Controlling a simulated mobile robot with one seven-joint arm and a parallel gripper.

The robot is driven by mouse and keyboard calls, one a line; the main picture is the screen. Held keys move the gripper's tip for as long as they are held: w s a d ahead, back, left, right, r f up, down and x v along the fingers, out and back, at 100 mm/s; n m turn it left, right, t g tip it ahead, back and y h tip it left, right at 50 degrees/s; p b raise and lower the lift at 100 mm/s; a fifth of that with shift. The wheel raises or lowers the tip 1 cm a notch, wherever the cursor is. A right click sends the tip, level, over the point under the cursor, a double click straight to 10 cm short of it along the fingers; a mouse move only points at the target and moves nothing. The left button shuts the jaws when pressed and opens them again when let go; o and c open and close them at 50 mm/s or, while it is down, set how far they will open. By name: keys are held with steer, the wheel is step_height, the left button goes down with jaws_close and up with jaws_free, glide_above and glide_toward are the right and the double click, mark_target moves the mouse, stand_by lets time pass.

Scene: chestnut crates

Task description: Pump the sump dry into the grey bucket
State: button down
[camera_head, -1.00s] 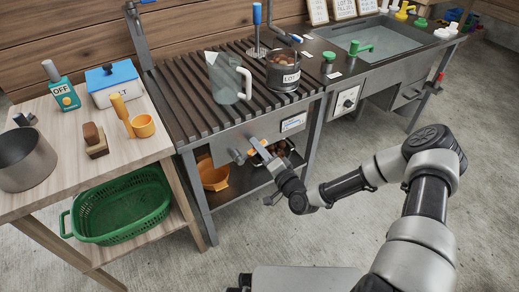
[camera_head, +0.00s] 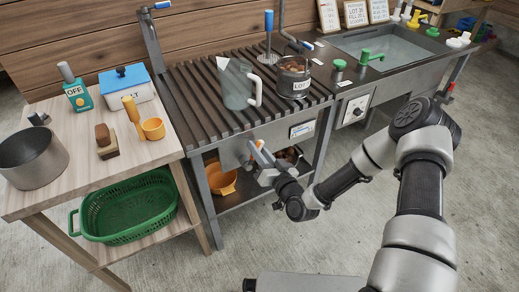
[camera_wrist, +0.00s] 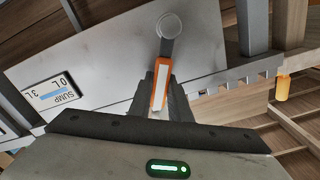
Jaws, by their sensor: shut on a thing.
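My gripper (camera_head: 262,160) is at the front panel of the slatted bench, shut on an orange-and-white lever handle (camera_head: 257,144). In the wrist view my gripper (camera_wrist: 160,98) has its dark fingers around the handle (camera_wrist: 160,84), whose arm runs to a round grey pivot (camera_wrist: 170,25) on the panel. A gauge label reading SUMP, with 3 L and 0 L marks and a blue bar (camera_wrist: 52,92), is on the same panel. It also shows in the head view (camera_head: 302,130). A grey metal pot (camera_head: 32,160) stands on the left table; I cannot identify a grey bucket for certain.
An orange bowl (camera_head: 221,180) is on the bench's lower shelf. A jug (camera_head: 238,84) and a LOT pot of brown chestnuts (camera_head: 294,77) stand on the slats. A green basket (camera_head: 128,207) is under the left table. The floor in front is clear.

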stand_by(0.3)
steer(key=c, duration=1.6)
jaws_free()
steer(key=shift+c, duration=0.2)
steer(key=p+v, duration=0.1)
steer(key=v, duration=1.6)
steer(key=shift+s+p, duration=0.25)
steer(key=shift+p, duration=0.15)
steer(key=shift+w+d, duration=0.15)
